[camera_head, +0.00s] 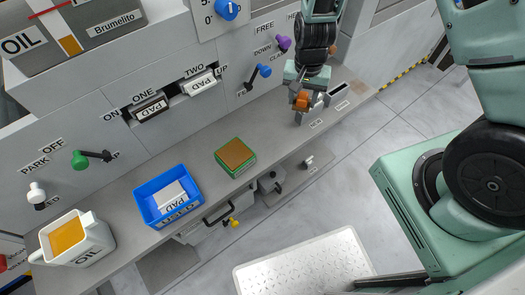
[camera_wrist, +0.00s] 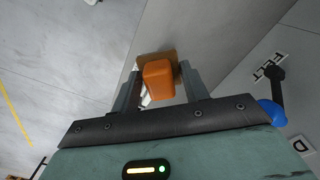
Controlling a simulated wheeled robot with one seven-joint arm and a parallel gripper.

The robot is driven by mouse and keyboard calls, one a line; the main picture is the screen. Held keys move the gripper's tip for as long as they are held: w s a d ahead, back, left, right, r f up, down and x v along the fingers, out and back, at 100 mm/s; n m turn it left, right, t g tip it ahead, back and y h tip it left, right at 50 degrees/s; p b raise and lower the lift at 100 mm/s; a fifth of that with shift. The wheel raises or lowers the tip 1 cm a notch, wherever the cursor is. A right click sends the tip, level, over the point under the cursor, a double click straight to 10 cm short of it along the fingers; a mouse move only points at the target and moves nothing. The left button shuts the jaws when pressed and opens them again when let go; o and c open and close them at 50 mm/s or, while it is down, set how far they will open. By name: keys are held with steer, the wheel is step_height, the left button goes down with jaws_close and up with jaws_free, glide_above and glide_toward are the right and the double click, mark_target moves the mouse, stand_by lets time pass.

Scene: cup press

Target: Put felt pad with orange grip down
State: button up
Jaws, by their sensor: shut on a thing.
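My gripper (camera_head: 306,108) is above the right part of the grey counter, pointing down. It is shut on the orange grip (camera_head: 301,101) of the felt pad. In the wrist view the orange grip (camera_wrist: 158,80) sits between the two fingers of my gripper (camera_wrist: 160,76). The brown felt pad (camera_wrist: 168,56) shows behind the grip, overlapping the counter's edge line in that picture. The pad's underside is hidden, and I cannot tell whether it touches the counter.
The counter (camera_head: 205,185) has free room between a green block with a brown top (camera_head: 236,153) and my gripper. A blue bin (camera_head: 167,209) holding pads and an OIL jug (camera_head: 91,246) stand left. Levers, including a blue one (camera_head: 264,71), project from the wall.

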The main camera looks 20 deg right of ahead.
mark_target(277, 138)
steer(key=s+a+f+m+b, duration=0.1)
steer(key=a+f+m+b, duration=0.15)
steer(key=a+m, duration=0.5)
steer(key=shift+m, duration=0.25)
step_height(277, 138, down, 9)
steer(key=shift+s+d+r+b, duration=0.1)
steer(key=shift+r+b, duration=0.05)
steer(key=shift+b, duration=0.7)
steer(key=shift+f, duration=0.2)
steer(key=o, duration=0.9)
steer(key=shift+r, duration=0.15)
